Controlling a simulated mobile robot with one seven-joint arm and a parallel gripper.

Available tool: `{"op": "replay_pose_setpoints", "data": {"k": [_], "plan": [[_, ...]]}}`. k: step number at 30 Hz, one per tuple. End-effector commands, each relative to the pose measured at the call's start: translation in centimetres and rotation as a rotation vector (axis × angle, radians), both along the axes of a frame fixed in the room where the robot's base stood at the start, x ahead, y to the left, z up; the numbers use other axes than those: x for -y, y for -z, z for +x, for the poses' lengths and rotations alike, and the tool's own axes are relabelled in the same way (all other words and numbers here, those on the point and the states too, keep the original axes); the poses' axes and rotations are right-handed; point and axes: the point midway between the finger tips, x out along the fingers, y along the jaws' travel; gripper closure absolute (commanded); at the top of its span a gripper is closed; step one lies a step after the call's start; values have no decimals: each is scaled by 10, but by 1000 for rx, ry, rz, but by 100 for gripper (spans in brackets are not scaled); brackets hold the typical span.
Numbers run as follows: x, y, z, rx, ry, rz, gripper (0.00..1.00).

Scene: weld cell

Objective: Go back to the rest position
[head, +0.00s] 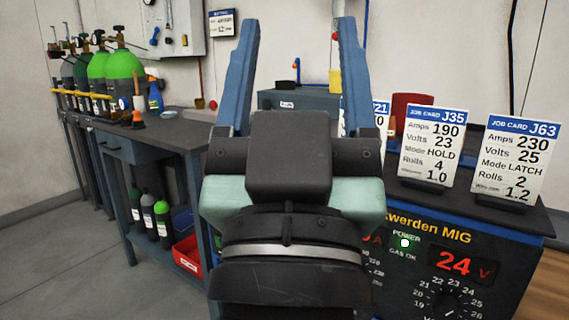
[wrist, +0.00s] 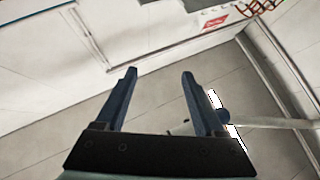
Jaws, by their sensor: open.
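My gripper (head: 296,75) is raised in the middle of the head view, its two blue fingers wide apart and pointing up. Nothing is between the fingers. The gripper and wrist hide part of the welding machine (head: 470,230) and part of the workbench (head: 165,135) in the head view.
Job cards J35 (head: 433,145) and J63 (head: 515,155) stand on the welding machine at the right. Green gas cylinders (head: 121,70) and a blue spray bottle (head: 155,92) are at the left. A red bin (head: 188,255) sits under the bench. Open floor (head: 60,265) lies at the lower left.

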Motion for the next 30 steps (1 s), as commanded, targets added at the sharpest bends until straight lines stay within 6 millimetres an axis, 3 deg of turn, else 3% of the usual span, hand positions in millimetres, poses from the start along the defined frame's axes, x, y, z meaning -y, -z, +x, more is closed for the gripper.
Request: {"op": "replay_pose_setpoints", "data": {"k": [1, 2, 4, 30], "plan": [[-6, -27, -22, 79, -58, 12, 29], [-10, -40, -35, 121, -95, 16, 29], [-9, -65, -26, 89, -82, 15, 29], [-9, -323, -23, 82, -80, 13, 29]]}}
